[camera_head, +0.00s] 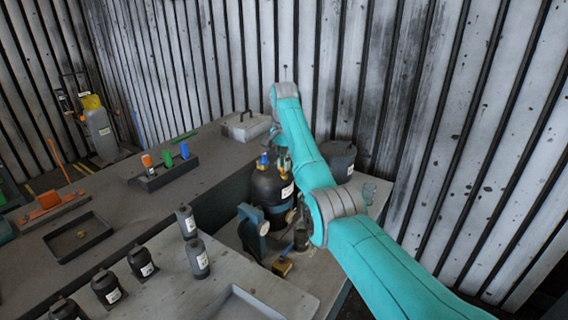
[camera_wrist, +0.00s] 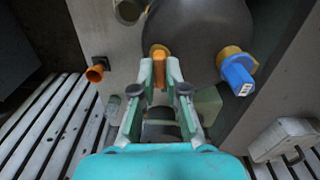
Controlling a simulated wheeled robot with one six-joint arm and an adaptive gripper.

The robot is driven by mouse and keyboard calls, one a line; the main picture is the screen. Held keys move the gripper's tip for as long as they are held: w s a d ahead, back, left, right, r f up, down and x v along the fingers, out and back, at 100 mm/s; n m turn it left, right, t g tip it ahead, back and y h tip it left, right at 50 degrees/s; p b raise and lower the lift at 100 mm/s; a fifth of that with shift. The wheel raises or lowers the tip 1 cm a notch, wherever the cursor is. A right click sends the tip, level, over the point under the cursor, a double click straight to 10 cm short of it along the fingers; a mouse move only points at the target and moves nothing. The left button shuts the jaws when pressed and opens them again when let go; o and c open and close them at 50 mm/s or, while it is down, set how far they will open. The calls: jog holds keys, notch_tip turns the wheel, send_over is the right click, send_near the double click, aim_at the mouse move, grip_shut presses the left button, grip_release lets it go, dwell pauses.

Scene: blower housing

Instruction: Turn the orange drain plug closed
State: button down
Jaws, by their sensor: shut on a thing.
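The dark round vessel (camera_wrist: 200,30) fills the top middle of the wrist view; in the head view it is the black vessel (camera_head: 268,188) beside my arm. The orange drain plug (camera_wrist: 158,58) sits on a brass-coloured fitting at the vessel. My gripper (camera_wrist: 159,72) is shut on the plug, with one finger on each side. The fingers hide part of the plug, so its exact turn is hard to tell. A blue valve handle (camera_wrist: 237,74) on a brass fitting is to the right, apart from my fingers. In the head view my arm partly covers the gripper area.
A short orange fitting (camera_wrist: 97,70) stands out at the left of the wrist view. In the head view, another dark vessel (camera_head: 339,158) stands behind my arm. Several small black bottles (camera_head: 110,288) stand on the front bench. A dark tray (camera_head: 78,238) lies at left.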

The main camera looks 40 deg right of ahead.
dwell(0.3)
jog(key=c, duration=1.2)
grip_release()
